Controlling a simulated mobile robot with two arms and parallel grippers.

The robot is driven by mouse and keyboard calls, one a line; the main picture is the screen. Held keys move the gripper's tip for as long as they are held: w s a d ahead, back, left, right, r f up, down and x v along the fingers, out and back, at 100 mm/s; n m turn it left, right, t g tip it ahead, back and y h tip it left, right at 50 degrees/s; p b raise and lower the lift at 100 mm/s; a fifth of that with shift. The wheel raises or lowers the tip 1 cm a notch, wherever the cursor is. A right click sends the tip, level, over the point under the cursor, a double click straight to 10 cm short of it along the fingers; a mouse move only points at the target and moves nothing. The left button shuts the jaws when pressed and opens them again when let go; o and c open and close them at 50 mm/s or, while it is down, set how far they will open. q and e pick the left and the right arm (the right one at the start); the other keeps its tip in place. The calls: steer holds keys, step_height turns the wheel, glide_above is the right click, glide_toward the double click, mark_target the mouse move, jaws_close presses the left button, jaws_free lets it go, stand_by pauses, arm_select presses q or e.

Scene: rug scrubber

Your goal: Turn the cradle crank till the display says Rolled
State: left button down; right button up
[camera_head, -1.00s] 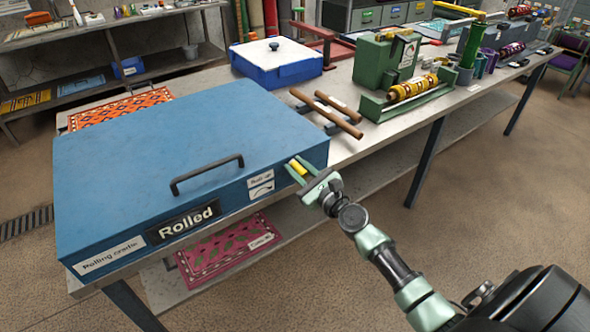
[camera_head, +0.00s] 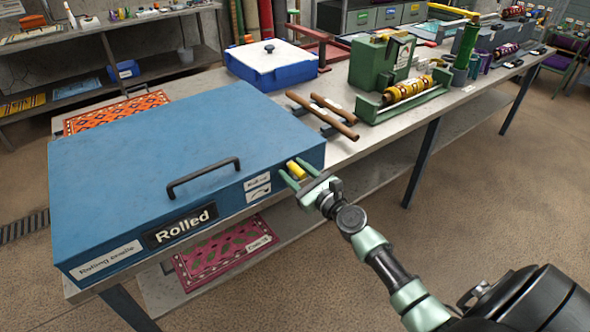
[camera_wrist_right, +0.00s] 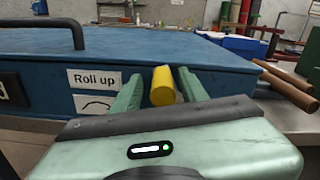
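The blue rolling cradle (camera_head: 180,140) sits at the table's near left end with its lid down. Its front display (camera_head: 180,225) reads "Rolled". The yellow crank handle (camera_head: 296,170) sticks out at the right of its front, beside the "Roll up" label (camera_wrist_right: 96,79). My right gripper (camera_head: 296,173) is open, with one finger on each side of the handle. In the right wrist view the yellow handle (camera_wrist_right: 163,86) stands between the fingers, with a gap to the left finger. The rest of the crank is hidden. My left gripper is not in view.
Brown rods (camera_head: 322,115) lie right of the cradle. A white and blue box (camera_head: 270,62) and a green machine (camera_head: 383,62) stand behind. An orange rug (camera_head: 115,111) lies behind the cradle, a pink rug (camera_head: 222,256) on the lower shelf.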

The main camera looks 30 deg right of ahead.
steer(key=shift+r, duration=0.15)
steer(key=s, duration=0.7)
steer(key=shift+s+d+b, duration=0.3)
steer(key=shift+s+b, duration=0.05)
steer(key=shift+s, duration=0.05)
steer(key=s+a+f+n+g, duration=0.1)
steer(key=s+f+n+g, duration=0.3)
steer(key=f, duration=0.8)
steer(key=s+a+f+n+g+h, duration=0.15)
steer(key=s+f+n, duration=0.4)
steer(key=f, duration=0.65)
steer(key=s+a+f+n+g, duration=0.25)
steer(key=s+f+n, duration=0.2)
steer(key=f, duration=0.65)
steer(key=s+a+f+n+g, duration=0.2)
steer(key=s+f+n, duration=0.4)
steer(key=s, duration=0.4)
steer(key=s+a+f+n+g, duration=0.2)
steer(key=s+f+n+g, duration=0.2)
steer(key=s+f+n, duration=0.3)
steer(key=s+a+f+n+g, duration=0.2)
steer(key=s+f+n, duration=0.4)
steer(key=s, duration=0.9)
steer(key=shift+s+a+f+n+g, duration=0.2)
steer(key=shift+a+f+n+g, duration=0.15)
steer(key=shift+a+n, duration=0.45)
steer(key=shift+d, duration=0.2)
